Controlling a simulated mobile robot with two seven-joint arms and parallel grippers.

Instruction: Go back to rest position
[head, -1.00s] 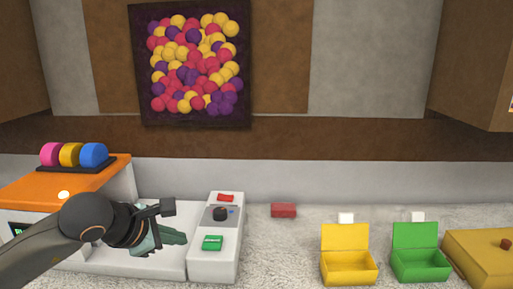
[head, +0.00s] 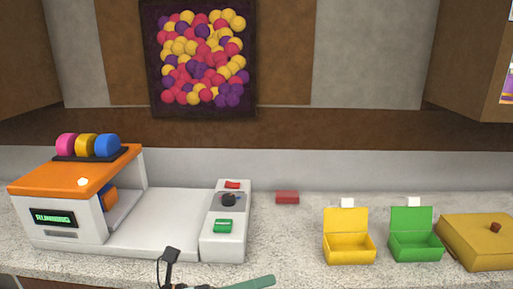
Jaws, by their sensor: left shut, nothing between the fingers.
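My left gripper (head: 262,282) shows only in part at the bottom edge of the head view. Its teal fingers are shut with nothing between them and point right, in front of the counter's near edge. A black part of my wrist stands up beside them, and the rest of the arm is out of the picture. My right gripper is not in view.
A machine with an orange top (head: 40,182) and a display reading "RUNNING" stands left on the counter (head: 295,240). Its control panel (head: 222,250) has red and green buttons. Open yellow (head: 349,250) and green (head: 415,245) boxes stand right, near a mustard box (head: 475,240).

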